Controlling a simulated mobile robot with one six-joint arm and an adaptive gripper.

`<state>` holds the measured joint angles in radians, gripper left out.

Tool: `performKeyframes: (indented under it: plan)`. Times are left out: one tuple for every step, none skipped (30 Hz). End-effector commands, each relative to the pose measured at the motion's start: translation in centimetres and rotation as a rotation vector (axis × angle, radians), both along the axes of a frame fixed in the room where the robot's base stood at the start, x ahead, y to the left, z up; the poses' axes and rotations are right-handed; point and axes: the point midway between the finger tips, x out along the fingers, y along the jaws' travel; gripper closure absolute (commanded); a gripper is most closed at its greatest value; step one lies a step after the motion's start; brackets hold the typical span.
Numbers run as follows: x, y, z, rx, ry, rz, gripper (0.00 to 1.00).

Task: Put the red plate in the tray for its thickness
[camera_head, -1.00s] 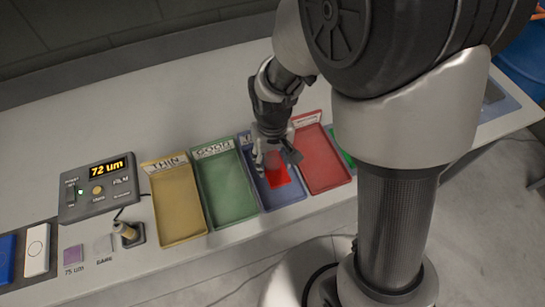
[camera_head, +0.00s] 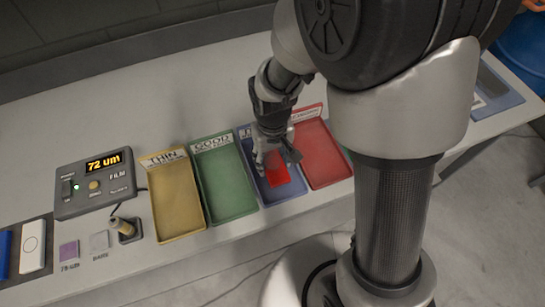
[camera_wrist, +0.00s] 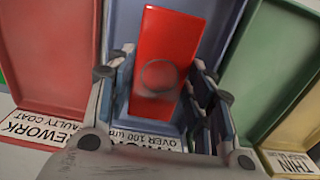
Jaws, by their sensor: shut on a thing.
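The red plate (camera_head: 278,174) is in my gripper (camera_head: 277,157), over the blue tray (camera_head: 284,196). In the wrist view the plate (camera_wrist: 168,42) is a flat red rectangle with a round greyish patch, between the fingers of my gripper (camera_wrist: 160,90). The blue tray's label (camera_wrist: 150,140) partly reads "over 100 um". I cannot tell whether the plate touches the tray floor. The gauge (camera_head: 95,184) reads 72 um. The green tray (camera_head: 225,185) is labelled GOOD, the yellow tray (camera_head: 176,200) THIN. Both look empty.
A red rework tray (camera_head: 322,160) adjoins the blue tray on the right. A small probe (camera_head: 124,227) on a stand and two sample squares (camera_head: 85,246) lie before the gauge. My arm hides the table's right part. The table behind the trays is clear.

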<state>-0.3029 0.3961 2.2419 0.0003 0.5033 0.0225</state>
Motion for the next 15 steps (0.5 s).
performKeyframes:
  plan:
    - [0.02, 0.01, -0.05, 0.0, 0.0, 0.0, 0.8]
    - [0.01, 0.0, -0.09, 0.0, 0.0, 0.0, 0.8]
    - [0.01, 0.0, -0.16, 0.0, 0.0, 0.0, 0.8]
    - [0.02, 0.01, -0.22, 0.0, 0.0, 0.0, 0.8]
    - [0.01, 0.0, -0.28, 0.0, 0.0, 0.0, 0.8]
    - [0.01, 0.0, -0.37, 0.0, 0.0, 0.0, 0.8]
    - [0.01, 0.0, -0.44, 0.0, 0.0, 0.0, 0.8]
    - [0.01, 0.0, -0.5, 0.0, 0.0, 0.0, 0.8]
    - [0.01, 0.0, -0.59, 0.0, 0.0, 0.0, 0.8]
    - [0.01, 0.0, -0.65, 0.0, 0.0, 0.0, 0.8]
    - [0.01, 0.0, -0.71, 0.0, 0.0, 0.0, 0.8]
    - [0.0, 0.0, -0.79, 0.0, 0.0, 0.0, 0.8]
    - [0.0, 0.0, -0.85, 0.0, 0.0, 0.0, 0.8]
    - [0.0, 0.0, -0.91, 0.0, 0.0, 0.0, 0.8]
    - [0.0, 0.0, -0.99, 0.0, 0.0, 0.0, 0.8]
